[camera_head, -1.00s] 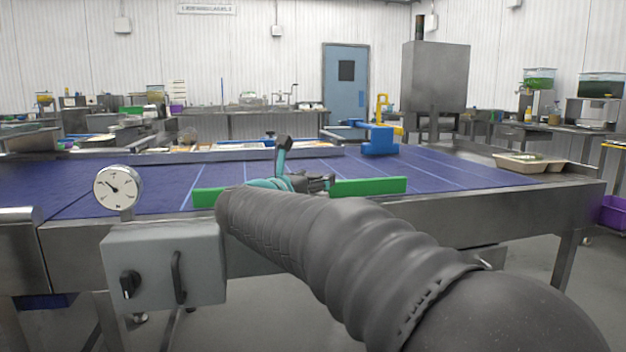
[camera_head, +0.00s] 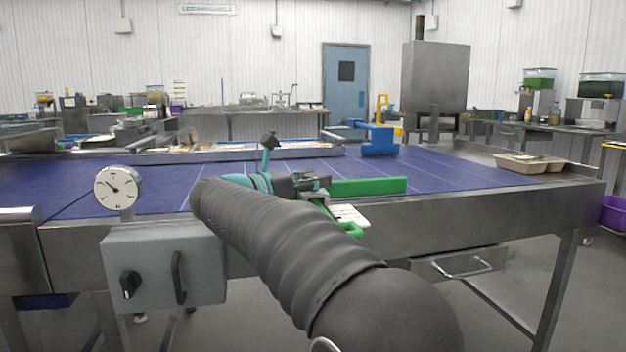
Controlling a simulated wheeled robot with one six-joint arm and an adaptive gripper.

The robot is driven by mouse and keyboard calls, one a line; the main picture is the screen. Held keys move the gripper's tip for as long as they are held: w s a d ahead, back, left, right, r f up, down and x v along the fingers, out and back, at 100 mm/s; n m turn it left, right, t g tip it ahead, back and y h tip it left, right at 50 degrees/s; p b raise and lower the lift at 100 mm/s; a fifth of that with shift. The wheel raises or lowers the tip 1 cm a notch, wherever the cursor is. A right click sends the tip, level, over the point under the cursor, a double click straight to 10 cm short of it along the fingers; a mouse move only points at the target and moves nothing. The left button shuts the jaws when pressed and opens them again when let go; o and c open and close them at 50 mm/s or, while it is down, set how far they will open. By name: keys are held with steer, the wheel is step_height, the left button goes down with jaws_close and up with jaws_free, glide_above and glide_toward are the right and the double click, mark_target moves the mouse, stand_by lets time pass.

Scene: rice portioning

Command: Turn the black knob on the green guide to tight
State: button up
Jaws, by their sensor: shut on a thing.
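The green guide (camera_head: 368,186) lies along the near side of the blue belt. Its left part is hidden behind my arm. A green bracket (camera_head: 352,230) and a white plate with faint reddish marks (camera_head: 349,214) show at the belt's near edge, just below the guide. My gripper (camera_head: 318,187) is at the guide, above and left of the white plate, partly hidden by my arm and wrist. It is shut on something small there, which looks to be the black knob. The knob itself is hidden, so its setting cannot be read.
A grey control box (camera_head: 165,265) with a black switch and handle hangs at the front left, with a round dial (camera_head: 118,188) above it. A beige tray (camera_head: 532,163) sits at the right end.

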steer(key=shift+m+g+h, duration=1)
steer(key=shift+m+g, duration=0.1)
steer(key=shift+g, duration=0.2)
steer(key=shift+p, duration=0.3)
steer(key=o, duration=1.2)
steer(key=shift+c, duration=0.2)
steer(key=v, duration=1.2)
steer(key=shift+w+a, duration=0.1)
